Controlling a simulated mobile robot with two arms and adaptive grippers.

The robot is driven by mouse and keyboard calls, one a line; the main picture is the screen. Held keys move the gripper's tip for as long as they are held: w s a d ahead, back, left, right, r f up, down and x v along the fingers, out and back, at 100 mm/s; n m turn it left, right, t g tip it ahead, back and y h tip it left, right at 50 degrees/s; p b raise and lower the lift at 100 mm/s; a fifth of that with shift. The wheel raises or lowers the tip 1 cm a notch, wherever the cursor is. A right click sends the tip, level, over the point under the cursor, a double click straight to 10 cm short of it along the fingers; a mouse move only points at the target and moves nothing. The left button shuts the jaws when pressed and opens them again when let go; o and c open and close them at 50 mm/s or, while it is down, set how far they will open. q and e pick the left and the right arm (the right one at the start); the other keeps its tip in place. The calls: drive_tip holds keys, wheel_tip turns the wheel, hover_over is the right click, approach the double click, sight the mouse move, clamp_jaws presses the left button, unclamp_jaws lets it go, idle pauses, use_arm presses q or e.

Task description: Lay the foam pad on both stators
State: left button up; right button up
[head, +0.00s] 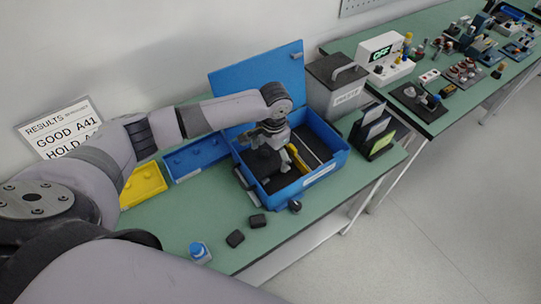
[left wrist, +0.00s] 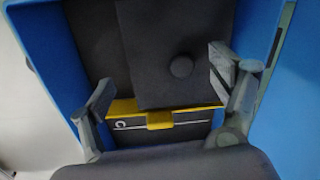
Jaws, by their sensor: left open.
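The foam pad (left wrist: 160,40) is a dark square sheet with a round knob on top, in the left wrist view. It lies inside the open blue case (head: 322,184), tilted a little over a yellow piece (left wrist: 122,107). My left gripper (head: 262,166) reaches down into the case. In the left wrist view its two fingers (left wrist: 165,80) are apart on either side of the pad, with nothing visibly clamped between them. I cannot make out the stators; whatever lies under the pad is hidden. My right gripper is not in view.
A blue tray (head: 195,158) and a yellow tray (head: 143,186) stand left of the case. A grey waste bin (head: 330,92) and a card rack (head: 378,135) stand right. Dark blocks (head: 235,238) and a blue-capped bottle (head: 199,251) sit in front. The case lid (head: 250,78) stands open behind.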

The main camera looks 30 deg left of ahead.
use_arm(q)
wheel_tip(320, 180, up, 11)
drive_tip(key=shift+d+f, duration=0.2)
drive_tip(key=shift+d, duration=0.1)
drive_tip(key=shift+s, duration=0.1)
idle(0.6)
